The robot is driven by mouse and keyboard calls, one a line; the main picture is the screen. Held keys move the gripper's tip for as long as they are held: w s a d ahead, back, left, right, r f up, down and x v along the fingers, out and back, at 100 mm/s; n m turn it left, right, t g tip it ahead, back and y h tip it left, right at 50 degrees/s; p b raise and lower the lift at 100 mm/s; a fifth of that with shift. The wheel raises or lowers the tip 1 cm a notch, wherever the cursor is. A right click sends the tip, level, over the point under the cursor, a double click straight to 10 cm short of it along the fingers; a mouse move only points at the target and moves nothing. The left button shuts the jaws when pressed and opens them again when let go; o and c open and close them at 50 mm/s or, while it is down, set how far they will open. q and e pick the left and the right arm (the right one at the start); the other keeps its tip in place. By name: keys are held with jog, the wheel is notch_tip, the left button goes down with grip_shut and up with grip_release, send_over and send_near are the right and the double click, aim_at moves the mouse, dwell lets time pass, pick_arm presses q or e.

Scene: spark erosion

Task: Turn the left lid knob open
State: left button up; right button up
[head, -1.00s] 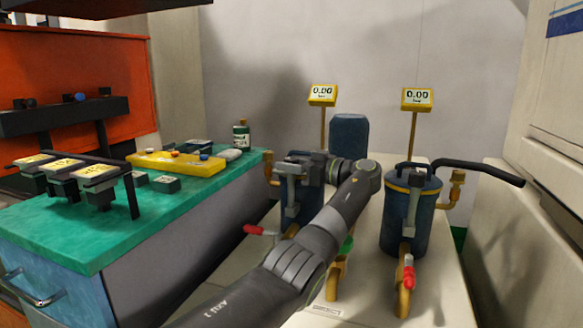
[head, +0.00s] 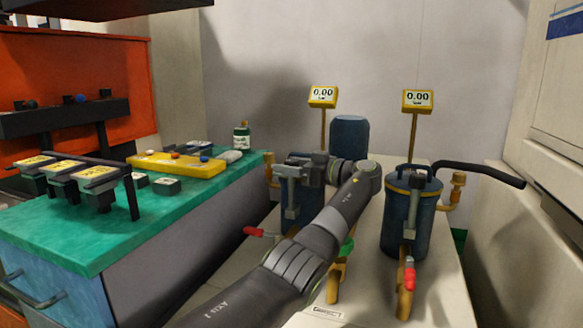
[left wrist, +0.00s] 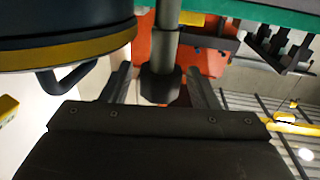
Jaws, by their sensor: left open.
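The left canister (head: 307,210) is a dark blue cylinder, largely hidden behind my left arm and gripper in the head view. Its curved side with a yellow band (left wrist: 75,52) fills the upper left of the left wrist view. My left gripper (head: 292,172) is at the canister's top. In the left wrist view its two fingers (left wrist: 160,90) are open and apart. A dark knob (left wrist: 160,84) on a grey rod (left wrist: 167,35) appears between the fingers, with gaps on both sides. I cannot tell its depth relative to the fingertips. My right gripper is not in view.
The right canister (head: 408,225) stands beside the left one, with a black curved handle (head: 485,170). Gauges reading 0.00 (head: 417,98) stand on posts behind. A green-topped bench (head: 110,235) lies left, and a pale cabinet (head: 540,240) right. Red-handled valves (head: 409,280) project in front.

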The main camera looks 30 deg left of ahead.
aim_at(292, 160)
pick_arm(q)
notch_tip(292, 160, up, 9)
jog(key=shift+f+p, duration=0.1)
jog(key=shift+p, duration=0.7)
jog(key=shift+r, duration=0.45)
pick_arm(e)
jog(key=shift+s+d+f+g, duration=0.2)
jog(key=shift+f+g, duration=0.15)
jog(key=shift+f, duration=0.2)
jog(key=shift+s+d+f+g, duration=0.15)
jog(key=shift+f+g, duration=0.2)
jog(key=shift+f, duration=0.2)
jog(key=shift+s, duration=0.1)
